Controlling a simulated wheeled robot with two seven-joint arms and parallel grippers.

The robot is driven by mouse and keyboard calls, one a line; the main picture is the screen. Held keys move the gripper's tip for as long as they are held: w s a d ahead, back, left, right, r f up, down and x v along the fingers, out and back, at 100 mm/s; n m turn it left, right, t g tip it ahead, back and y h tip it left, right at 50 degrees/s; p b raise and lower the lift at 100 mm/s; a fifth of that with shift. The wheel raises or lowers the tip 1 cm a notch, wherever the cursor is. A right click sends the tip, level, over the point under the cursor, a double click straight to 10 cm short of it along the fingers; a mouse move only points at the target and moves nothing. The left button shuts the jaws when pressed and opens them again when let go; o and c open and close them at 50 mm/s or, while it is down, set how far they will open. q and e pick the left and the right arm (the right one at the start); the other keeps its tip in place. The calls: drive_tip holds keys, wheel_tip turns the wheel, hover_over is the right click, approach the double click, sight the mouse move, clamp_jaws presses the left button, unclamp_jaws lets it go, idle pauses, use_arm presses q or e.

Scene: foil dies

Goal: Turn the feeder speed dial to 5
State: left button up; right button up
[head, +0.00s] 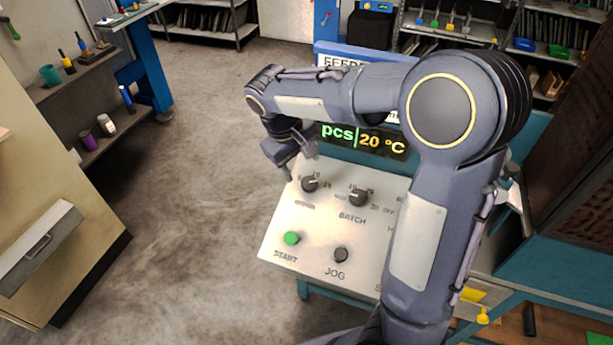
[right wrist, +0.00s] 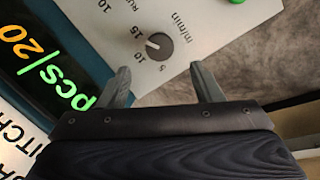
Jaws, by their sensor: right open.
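In the head view the same knob (head: 310,184) is the left one of the upper row. My right gripper (head: 299,165) is open and empty near this knob; its two fingers (right wrist: 162,70) point toward it, apart from it in the right wrist view. My left gripper is not in view.
A second knob (head: 358,198) labelled BATCH sits to the right. The green START button (head: 292,238) and dark JOG button (head: 341,255) are below. A lit display (head: 362,139) stands behind the panel. My right arm covers the panel's right part. Open floor lies to the left.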

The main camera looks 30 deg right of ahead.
sight(308, 182)
drive_tip(key=x, duration=0.7)
drive_tip(key=shift+s+f, duration=0.1)
drive_tip(key=shift+s, duration=0.05)
drive_tip(key=shift+c, duration=0.5)
drive_tip(key=c, duration=0.9)
